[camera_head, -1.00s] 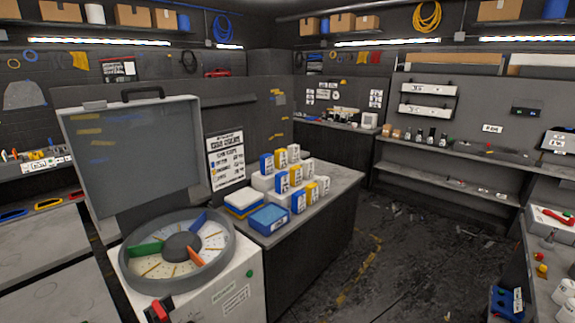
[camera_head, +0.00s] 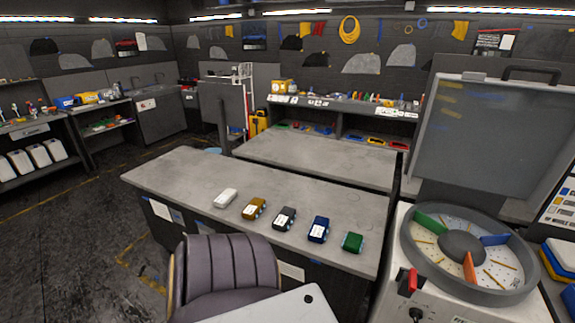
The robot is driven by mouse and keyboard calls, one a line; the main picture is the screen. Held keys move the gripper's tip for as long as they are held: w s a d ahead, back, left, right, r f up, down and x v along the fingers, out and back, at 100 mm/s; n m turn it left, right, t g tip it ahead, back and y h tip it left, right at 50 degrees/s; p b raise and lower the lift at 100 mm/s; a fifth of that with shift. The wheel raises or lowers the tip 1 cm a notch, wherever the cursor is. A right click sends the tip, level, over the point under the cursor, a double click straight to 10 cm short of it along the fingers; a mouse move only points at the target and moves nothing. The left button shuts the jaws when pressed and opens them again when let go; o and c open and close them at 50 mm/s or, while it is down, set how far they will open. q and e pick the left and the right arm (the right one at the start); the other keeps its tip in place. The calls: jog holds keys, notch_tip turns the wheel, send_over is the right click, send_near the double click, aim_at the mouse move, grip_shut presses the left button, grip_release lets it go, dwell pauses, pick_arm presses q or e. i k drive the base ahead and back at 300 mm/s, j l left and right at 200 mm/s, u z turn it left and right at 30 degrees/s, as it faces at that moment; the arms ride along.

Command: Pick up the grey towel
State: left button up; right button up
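I cannot pick out a grey towel for sure. A folded blue and yellow stack (camera_head: 558,262), perhaps cloths, is cut off at the right edge. Several grey curved pieces, such as one grey piece (camera_head: 362,64), are on the back wall; I cannot tell if any is cloth. Neither of my grippers is in view.
A long grey table (camera_head: 180,180) holds several small car-like items, including a dark grey one (camera_head: 284,218). A dark padded chair (camera_head: 225,265) stands in front of it. A round machine (camera_head: 470,245) with its lid (camera_head: 475,140) raised is at right. Floor (camera_head: 60,245) is open at left.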

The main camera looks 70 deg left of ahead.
aim_at(282, 223)
jog(key=u, duration=2.3)
